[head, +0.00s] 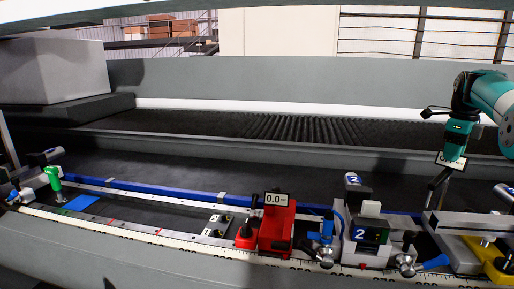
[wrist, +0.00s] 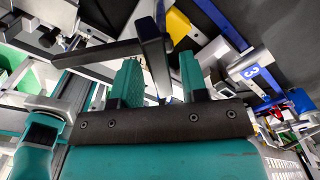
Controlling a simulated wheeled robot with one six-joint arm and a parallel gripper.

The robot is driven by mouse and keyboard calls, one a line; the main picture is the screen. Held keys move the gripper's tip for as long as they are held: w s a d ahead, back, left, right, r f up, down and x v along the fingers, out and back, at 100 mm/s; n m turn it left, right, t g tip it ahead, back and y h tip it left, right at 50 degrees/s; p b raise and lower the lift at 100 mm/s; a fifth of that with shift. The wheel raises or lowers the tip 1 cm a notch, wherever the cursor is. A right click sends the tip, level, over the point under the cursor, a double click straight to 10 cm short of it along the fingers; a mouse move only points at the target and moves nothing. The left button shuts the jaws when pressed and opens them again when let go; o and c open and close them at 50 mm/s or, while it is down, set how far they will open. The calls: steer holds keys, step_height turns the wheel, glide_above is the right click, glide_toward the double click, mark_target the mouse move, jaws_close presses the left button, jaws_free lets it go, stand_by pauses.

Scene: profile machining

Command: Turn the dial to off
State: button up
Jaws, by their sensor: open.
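My gripper (head: 456,146) is at the right in the head view, pointing down above the rail. In the wrist view its two teal fingers (wrist: 160,76) stand apart. The upright end of a black handle (wrist: 153,45) shows between or just beyond them; contact cannot be told. No dial marked off can be made out in either view.
A red clamp block (head: 277,226) with a 0.0 display and a block marked 2 (head: 366,236) stand on the front rail. A yellow-based fixture (head: 487,256) is at the right. A green-handled clamp (head: 54,179) is far left. The dark bed behind the rail is clear.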

steer(key=shift+c, duration=0.4)
jaws_close()
steer(key=m+p, duration=0.1)
steer(key=m, duration=0.2)
steer(key=shift+r, duration=0.15)
steer(key=shift+m, duration=0.8)
steer(key=shift+p, duration=0.3)
steer(key=shift+m+p, duration=0.55)
steer(key=shift+m, duration=0.35)
steer(key=shift+m+p, duration=0.55)
steer(key=shift+m, duration=0.85)
steer(key=shift+o, duration=1)
jaws_free()
